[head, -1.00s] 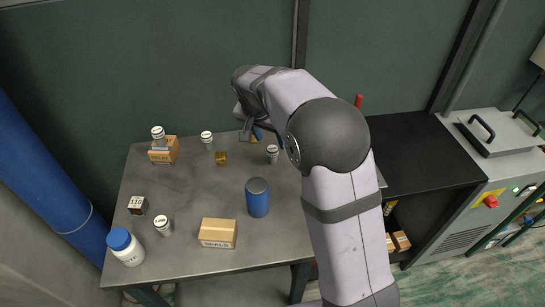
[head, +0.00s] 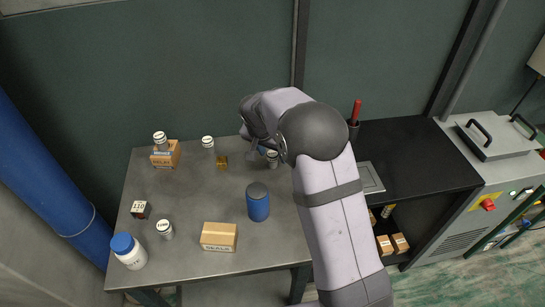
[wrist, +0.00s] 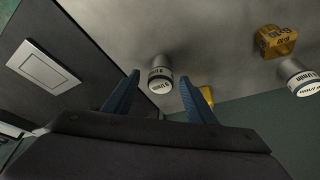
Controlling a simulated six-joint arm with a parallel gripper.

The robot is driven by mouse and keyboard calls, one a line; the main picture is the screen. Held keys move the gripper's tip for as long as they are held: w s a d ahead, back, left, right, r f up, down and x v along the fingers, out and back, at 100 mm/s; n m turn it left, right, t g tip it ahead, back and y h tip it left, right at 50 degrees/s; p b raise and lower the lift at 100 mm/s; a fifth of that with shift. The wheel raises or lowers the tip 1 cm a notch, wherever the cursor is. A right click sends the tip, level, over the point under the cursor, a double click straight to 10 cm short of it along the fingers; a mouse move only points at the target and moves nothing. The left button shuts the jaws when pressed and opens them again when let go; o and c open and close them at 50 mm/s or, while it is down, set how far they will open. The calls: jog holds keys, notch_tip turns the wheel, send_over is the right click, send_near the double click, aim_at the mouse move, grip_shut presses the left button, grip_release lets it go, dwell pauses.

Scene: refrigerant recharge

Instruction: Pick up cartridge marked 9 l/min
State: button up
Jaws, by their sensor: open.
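A small grey cartridge with a white lettered band and top (wrist: 160,73) shows in the wrist view between the tips of my gripper's blue fingers (wrist: 159,80). Its band reads something like "l/min"; the digit is too small to be sure of. In the head view this cartridge (head: 272,160) stands upright at the back right of the table, beside my gripper (head: 260,153), which is partly hidden by my arm. My gripper is open, with a gap between the fingers and the cartridge. Other similar cartridges stand at the back (head: 208,143), on a box (head: 160,138) and at front left (head: 164,230).
A yellow block (head: 221,162) lies near the back cartridge. A blue canister (head: 257,205), a cardboard box (head: 219,237), a white bottle with a blue lid (head: 130,253) and a small numbered block (head: 140,210) stand on the grey table. The table's middle left is clear.

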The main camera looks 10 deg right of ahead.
jog(key=shift+w+f, duration=0.1)
jog(key=shift+f, duration=0.15)
jog(key=shift+c, duration=0.4)
jog(key=c, duration=1.1)
jog(key=shift+r, duration=0.1)
notch_tip(320, 180, up, 10)
jog(key=shift+f+b, duration=0.1)
jog(key=shift+b, duration=0.65)
